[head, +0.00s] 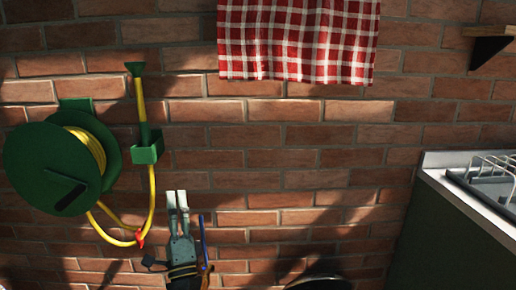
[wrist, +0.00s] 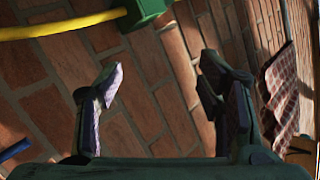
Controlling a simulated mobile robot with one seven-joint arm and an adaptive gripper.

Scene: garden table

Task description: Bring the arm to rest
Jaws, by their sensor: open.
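My gripper (head: 177,196) shows low and left of centre in the head view, with its pale fingers pointing up in front of the brick wall. In the wrist view my gripper (wrist: 166,78) has its two fingers wide apart. Nothing is between them but brick wall behind. The gripper is open and empty.
A green hose reel (head: 32,165) with a yellow hose (head: 152,195) and a green holder (head: 147,154) is at left. A red checked cloth (head: 297,40) hangs above. A counter (head: 440,180) with a wire rack (head: 492,170) stands at right. A dark round edge (head: 320,281) shows at the bottom.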

